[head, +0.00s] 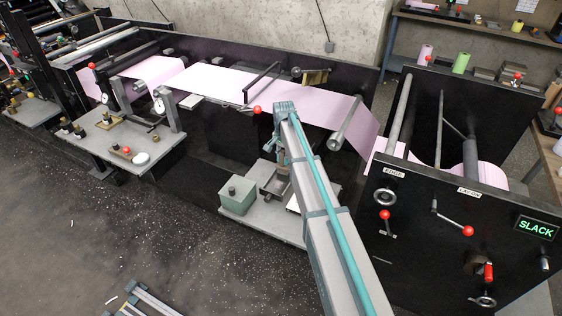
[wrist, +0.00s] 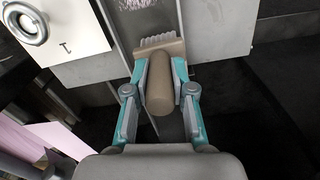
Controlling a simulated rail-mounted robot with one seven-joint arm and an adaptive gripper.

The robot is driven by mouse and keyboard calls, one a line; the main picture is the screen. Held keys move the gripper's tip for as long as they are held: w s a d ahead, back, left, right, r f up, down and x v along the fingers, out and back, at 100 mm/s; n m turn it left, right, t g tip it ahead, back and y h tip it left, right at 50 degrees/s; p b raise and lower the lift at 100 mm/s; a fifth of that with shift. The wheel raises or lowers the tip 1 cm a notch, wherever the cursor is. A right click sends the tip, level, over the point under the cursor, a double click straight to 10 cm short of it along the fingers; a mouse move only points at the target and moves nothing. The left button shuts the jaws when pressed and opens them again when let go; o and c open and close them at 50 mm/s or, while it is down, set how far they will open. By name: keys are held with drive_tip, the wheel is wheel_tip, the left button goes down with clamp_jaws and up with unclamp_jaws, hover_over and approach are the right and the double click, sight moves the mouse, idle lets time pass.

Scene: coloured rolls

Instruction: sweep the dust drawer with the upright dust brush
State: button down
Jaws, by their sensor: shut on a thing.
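The dust brush (wrist: 160,85) has a tan-brown handle and a wide head with pale bristles. My gripper (wrist: 160,70) is shut on its handle, one teal-and-grey finger on each side. The dust drawer (wrist: 148,24) is a grey metal channel just beyond the bristles in the wrist view, with pale pinkish dust at the top edge of the picture. I cannot tell whether the bristles touch its floor.
A grey-green box (head: 238,196) with a black knob stands left of the drawer on the low shelf (head: 262,230). A white plate with a round metal dial (wrist: 32,22) lies left in the wrist view. The pink web (head: 235,85) runs above. The black panel (head: 430,235) stands right.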

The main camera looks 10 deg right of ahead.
drive_tip(key=shift+w+d, duration=0.5)
drive_tip(key=shift+w, duration=0.25)
drive_tip(key=shift+w+d, duration=0.55)
drive_tip(key=shift+w, duration=0.25)
drive_tip(key=shift+w+d, duration=0.5)
drive_tip(key=shift+w, duration=0.25)
drive_tip(key=shift+w+d+r+p, duration=0.1)
drive_tip(key=shift+d+r+p, duration=0.05)
drive_tip(key=shift+p, duration=0.3)
drive_tip(key=shift+s+a, duration=0.55)
drive_tip(key=shift+s, duration=0.35)
drive_tip(key=shift+s+a, duration=1.3)
drive_tip(key=shift+s, duration=0.55)
drive_tip(key=shift+s+a, duration=1.25)
drive_tip(key=shift+s, duration=0.55)
drive_tip(key=shift+s+a, duration=1.3)
drive_tip(key=shift+s, duration=0.55)
wheel_tip(320, 180, up, 8)
drive_tip(key=p, duration=0.4)
